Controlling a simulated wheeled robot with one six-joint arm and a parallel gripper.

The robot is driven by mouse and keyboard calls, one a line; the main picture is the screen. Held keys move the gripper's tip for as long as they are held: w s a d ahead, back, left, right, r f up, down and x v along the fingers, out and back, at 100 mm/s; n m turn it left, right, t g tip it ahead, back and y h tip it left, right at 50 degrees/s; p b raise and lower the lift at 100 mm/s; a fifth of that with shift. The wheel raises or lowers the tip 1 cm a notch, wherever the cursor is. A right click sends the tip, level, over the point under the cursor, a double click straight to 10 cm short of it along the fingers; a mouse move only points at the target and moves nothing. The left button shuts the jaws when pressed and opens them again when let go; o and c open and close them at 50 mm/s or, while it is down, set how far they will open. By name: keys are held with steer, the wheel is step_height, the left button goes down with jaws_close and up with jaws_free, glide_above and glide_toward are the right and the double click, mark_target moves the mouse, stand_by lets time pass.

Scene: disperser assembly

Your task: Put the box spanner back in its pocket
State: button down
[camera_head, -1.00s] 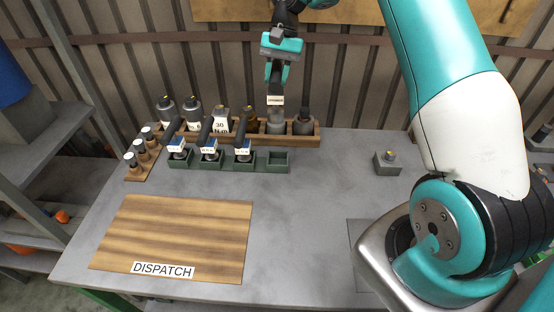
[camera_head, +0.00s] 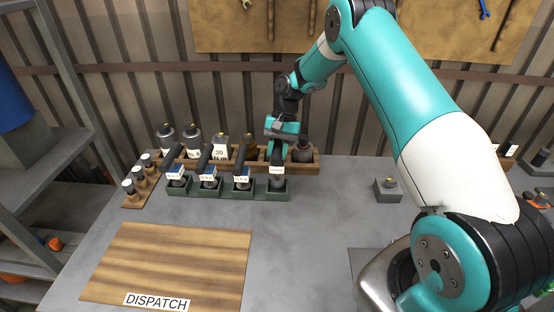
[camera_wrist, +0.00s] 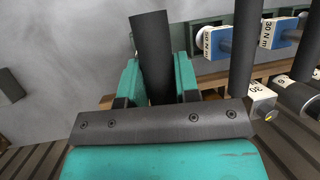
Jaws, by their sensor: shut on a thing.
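My gripper (camera_head: 279,148) is shut on the box spanner (camera_head: 277,180), which hangs upright, its grey lower end at the right-most green pocket (camera_head: 275,196). I cannot tell whether that end is inside the pocket or just above it. In the wrist view the spanner's dark handle (camera_wrist: 152,45) runs between the teal fingers of my gripper (camera_wrist: 158,82). The lower end is hidden there.
Three dark-handled tools with white-and-blue labels, such as this one (camera_head: 208,174), stand in the other green pockets to the left. A wooden rack (camera_head: 312,170) with several bottle-like items stands right behind. The table's middle is clear. A grey block (camera_head: 387,190) stands at the right.

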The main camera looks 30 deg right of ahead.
steer(key=shift+f+p, duration=0.4)
steer(key=shift+f, duration=1.45)
steer(key=shift+f, duration=0.2)
steer(key=c, duration=0.8)
jaws_free()
steer(key=shift+c, duration=0.2)
